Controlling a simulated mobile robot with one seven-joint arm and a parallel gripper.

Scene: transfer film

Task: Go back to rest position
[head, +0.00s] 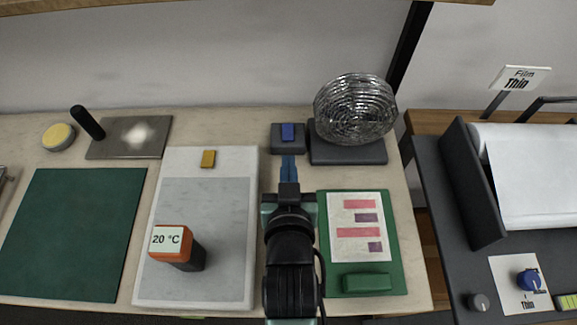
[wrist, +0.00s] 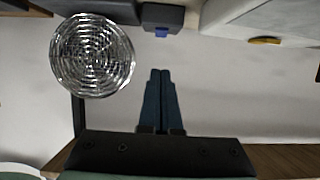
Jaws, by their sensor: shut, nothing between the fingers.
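My gripper (head: 289,168) is shut and empty, its two blue fingers pressed together. In the head view it reaches forward over the table, between the pale slab and the green board, its fingertips just in front of a small grey block with a blue top (head: 288,132). In the wrist view the gripper (wrist: 160,72) shows shut with nothing between the fingers. The blue-topped block also shows in the wrist view (wrist: 161,31), at the top, apart from the fingertips.
A clear ribbed glass disc (head: 355,108) stands on a dark base at right of the fingers. A pale slab (head: 248,160) bears an orange "20 °C" device (head: 172,245). A green board (head: 322,230) holds a sheet. A dark roll machine (head: 475,200) stands at right.

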